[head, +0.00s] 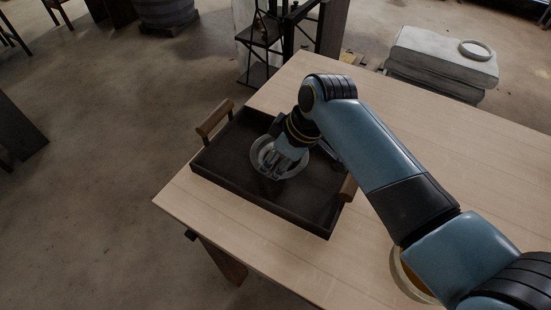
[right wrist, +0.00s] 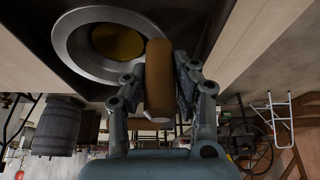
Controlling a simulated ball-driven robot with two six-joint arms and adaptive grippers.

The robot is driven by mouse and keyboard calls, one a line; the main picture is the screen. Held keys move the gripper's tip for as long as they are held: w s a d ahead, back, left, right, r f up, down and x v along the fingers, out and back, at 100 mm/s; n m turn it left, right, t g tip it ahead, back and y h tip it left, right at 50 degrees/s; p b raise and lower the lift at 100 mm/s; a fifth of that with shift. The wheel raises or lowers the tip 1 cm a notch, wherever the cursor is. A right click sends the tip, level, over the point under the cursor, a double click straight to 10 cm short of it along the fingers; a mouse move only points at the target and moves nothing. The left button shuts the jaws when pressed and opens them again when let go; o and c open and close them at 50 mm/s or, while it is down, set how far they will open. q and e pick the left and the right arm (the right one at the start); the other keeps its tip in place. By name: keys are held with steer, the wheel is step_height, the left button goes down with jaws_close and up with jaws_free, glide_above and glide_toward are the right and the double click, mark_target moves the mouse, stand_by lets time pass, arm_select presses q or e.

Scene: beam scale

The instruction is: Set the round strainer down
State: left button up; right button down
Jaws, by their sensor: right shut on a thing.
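A round grey strainer (head: 257,164) with a pale rim shows over the dark tray (head: 322,228). In the right wrist view the wide-rimmed strainer (right wrist: 72,48) has a yellow-brown round middle. My right gripper (head: 285,163) reaches down over the strainer from the right. In the right wrist view my right gripper (right wrist: 160,85) is shut on a brown handle (right wrist: 158,78) beside the rim. Gripper and arm hide part of the strainer, and I cannot tell whether it touches the tray floor. My left gripper is not in view.
The tray has raised walls and two wooden handles, one far left (head: 214,119) and one near right (head: 348,189). It sits on a pale wooden table (head: 262,248) near its left edge. A round rimmed thing (head: 400,276) is partly hidden behind my arm.

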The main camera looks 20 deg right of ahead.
steer(key=c, duration=1)
jaws_free()
steer(key=shift+c, duration=0.2)
steer(key=v, duration=1.2)
steer(key=shift+p, duration=0.4)
